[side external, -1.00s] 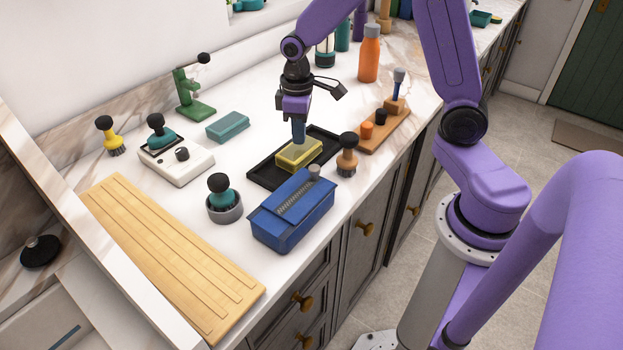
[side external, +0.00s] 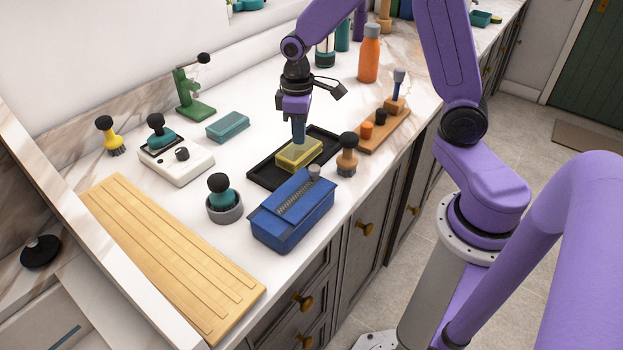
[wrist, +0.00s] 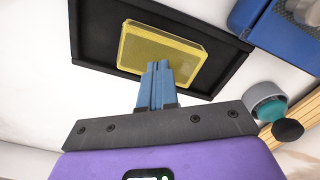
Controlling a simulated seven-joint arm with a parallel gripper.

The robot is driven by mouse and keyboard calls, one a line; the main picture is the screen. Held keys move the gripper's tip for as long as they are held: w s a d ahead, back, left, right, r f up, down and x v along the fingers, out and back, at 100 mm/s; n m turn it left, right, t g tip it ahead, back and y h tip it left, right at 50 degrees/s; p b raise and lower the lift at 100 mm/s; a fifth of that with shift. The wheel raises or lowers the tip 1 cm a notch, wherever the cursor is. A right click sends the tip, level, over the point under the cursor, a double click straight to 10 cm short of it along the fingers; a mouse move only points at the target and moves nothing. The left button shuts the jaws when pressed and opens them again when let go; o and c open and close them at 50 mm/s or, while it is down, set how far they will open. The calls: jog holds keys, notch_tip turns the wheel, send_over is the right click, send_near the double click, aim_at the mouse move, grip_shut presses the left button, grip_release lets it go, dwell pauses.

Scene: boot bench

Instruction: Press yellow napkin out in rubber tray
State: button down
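The yellow napkin (side external: 299,154) looks like a thick yellow block and lies in the black rubber tray (side external: 264,176). In the wrist view the yellow napkin (wrist: 150,45) sits inside the rim of the tray (wrist: 90,42). My gripper (side external: 299,140) points down onto the top of the napkin, and its blue fingers seem to touch it. In the wrist view the fingers of my gripper (wrist: 157,70) are together, over the near edge of the napkin, with nothing visible between them. The napkin's underside is hidden.
A blue box (side external: 290,215) stands close in front of the tray. A wooden rack (side external: 385,130) stands farther right. A teal block (side external: 228,126) lies behind left, with bare counter between it and the tray.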

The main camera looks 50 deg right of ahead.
aim_at(299, 148)
jog(key=shift+s+f, duration=0.1)
jog(key=shift+f, duration=0.8)
dwell(2.9)
dwell(2.8)
notch_tip(299, 148, up, 8)
dwell(1.0)
